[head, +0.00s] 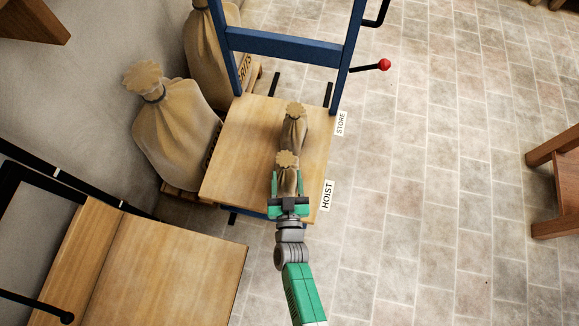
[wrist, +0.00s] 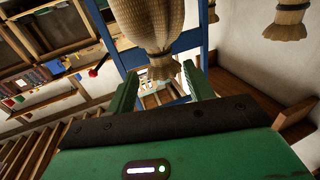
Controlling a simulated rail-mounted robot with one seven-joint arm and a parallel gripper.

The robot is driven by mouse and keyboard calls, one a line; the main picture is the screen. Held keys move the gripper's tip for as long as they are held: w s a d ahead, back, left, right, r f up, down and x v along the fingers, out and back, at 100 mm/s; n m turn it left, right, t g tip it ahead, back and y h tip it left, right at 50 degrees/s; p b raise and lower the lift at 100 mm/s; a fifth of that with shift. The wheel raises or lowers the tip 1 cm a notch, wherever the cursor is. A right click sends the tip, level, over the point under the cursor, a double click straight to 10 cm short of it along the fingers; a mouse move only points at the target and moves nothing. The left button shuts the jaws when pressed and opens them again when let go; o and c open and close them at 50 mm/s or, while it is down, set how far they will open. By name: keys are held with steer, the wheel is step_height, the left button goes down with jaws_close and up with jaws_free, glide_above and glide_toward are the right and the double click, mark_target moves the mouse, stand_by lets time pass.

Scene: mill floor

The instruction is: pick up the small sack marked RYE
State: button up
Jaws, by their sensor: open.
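Two small tan sacks stand one behind the other on the wooden platform (head: 240,150) marked HOIST. The nearer sack (head: 287,182) has a frilled, tied top; the farther sack (head: 294,132) stands just behind it. No marking is readable on either, so I cannot tell which is RYE. My gripper (head: 287,178) is open, its green fingers on either side of the nearer sack in the head view. In the wrist view, which looks upside down, a sack (wrist: 150,22) hangs from the top edge with its neck between or just beyond the fingers (wrist: 161,88); contact is unclear.
A blue frame (head: 285,45) rises behind the platform, with a red-knobbed lever (head: 384,64) at its right. Large sacks (head: 175,125) stand left and behind. A wooden surface (head: 165,265) lies front left. The tiled floor (head: 430,180) at right is clear up to a wooden stool (head: 555,180).

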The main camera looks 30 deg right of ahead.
mark_target(285, 160)
steer(key=shift+w+d, duration=0.15)
steer(key=shift+w, duration=0.3)
steer(key=shift+w+d+f, duration=0.1)
steer(key=shift+w+f, duration=0.05)
steer(key=shift+w, duration=0.1)
steer(key=b+x, duration=0.2)
steer(key=x, duration=0.2)
steer(key=shift+w+d+f, duration=0.1)
steer(key=shift+w, duration=0.3)
steer(key=shift+s, duration=0.2)
steer(key=shift+w, duration=0.1)
jaws_close()
